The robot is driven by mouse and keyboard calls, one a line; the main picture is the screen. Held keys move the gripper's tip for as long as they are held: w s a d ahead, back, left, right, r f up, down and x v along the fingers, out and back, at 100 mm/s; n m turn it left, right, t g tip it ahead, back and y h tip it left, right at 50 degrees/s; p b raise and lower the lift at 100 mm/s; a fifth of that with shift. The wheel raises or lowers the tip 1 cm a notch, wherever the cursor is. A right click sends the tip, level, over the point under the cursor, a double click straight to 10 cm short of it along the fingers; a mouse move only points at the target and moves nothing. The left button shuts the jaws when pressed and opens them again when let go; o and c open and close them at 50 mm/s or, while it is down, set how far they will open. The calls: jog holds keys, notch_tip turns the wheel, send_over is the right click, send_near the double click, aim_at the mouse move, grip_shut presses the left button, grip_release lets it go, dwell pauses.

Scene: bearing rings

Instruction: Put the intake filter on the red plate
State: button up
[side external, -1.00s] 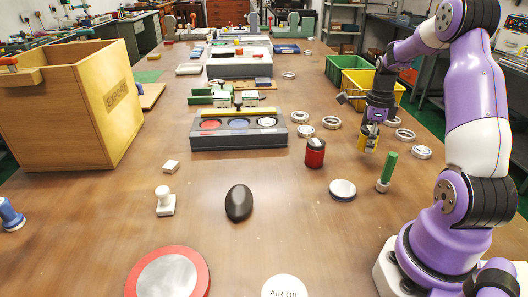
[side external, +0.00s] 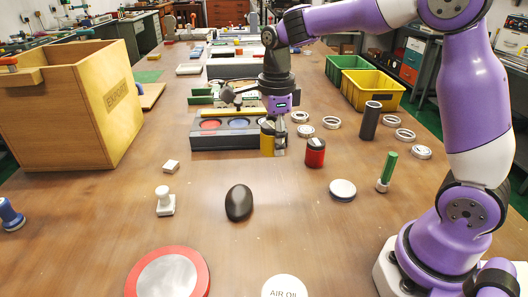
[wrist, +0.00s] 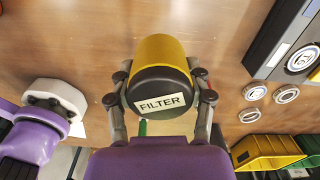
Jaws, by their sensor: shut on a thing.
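The intake filter (wrist: 160,55) is a yellow cylinder with a dark end cap labelled FILTER. My gripper (wrist: 160,88) is shut on it, with a finger on each side. In the side external view the filter (side external: 266,140) hangs upright in my gripper (side external: 277,138), in front of the right end of the grey three-ring block. The red plate (side external: 205,275), a red round rim around a silver disc, lies flat at the near left of the table. It is empty and well apart from the filter.
A red can (side external: 315,153) stands just right of the filter. A black mouse-shaped object (side external: 239,203), a white stamp-like piece (side external: 165,203) and a white lidded disc (side external: 342,190) lie between. An AIR OIL disc (side external: 284,289) is right of the plate.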

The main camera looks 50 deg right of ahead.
jog(key=s+a+n, duration=0.1)
jog(key=a+n, duration=0.5)
jog(key=a, duration=1.1)
jog(key=s+a+r+n, duration=0.1)
jog(key=s+a+n, duration=0.2)
jog(key=s+a, duration=0.35)
jog(key=s+a+n, duration=0.4)
jog(key=a, duration=0.5)
send_over(168, 277)
notch_tip(168, 277, down, 7)
jog(key=shift+f, duration=1.9)
jog(key=o, duration=1.2)
jog(key=shift+f, duration=0.15)
